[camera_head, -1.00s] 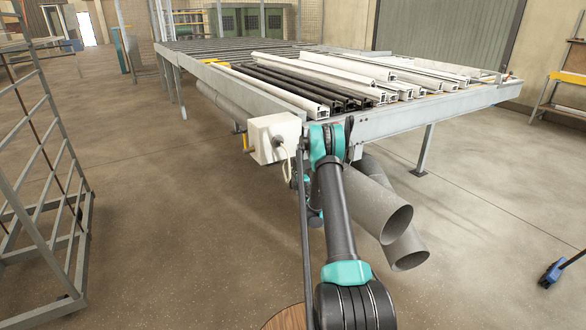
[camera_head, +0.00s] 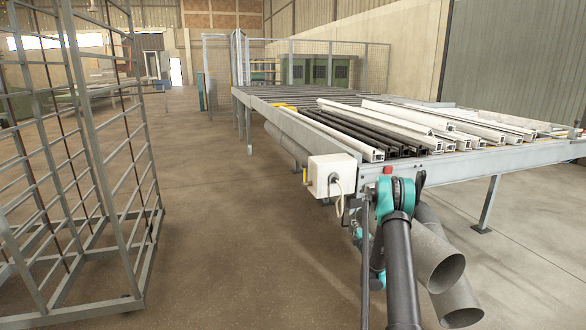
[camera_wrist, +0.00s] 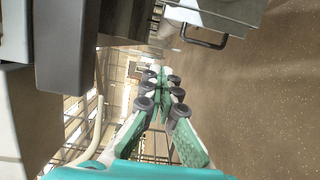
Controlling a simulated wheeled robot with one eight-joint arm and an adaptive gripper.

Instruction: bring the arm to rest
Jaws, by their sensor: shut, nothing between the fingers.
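My gripper (camera_wrist: 160,78) shows in the wrist view, with its green-lined fingers and dark joints meeting at the tips. It is shut with nothing between the fingers. The fingertips are apart from any object, with floor and the far hall behind them. In the head view my black and teal arm stands in front of the near end of the profile bench. My gripper cannot be made out there.
The roller bench (camera_head: 480,160) carries white profiles (camera_head: 345,132) and dark profiles (camera_head: 372,136). A white box (camera_head: 331,175) hangs at its near corner, close to my arm. A metal rack (camera_head: 130,215) stands left. The floor (camera_head: 225,235) between is clear.

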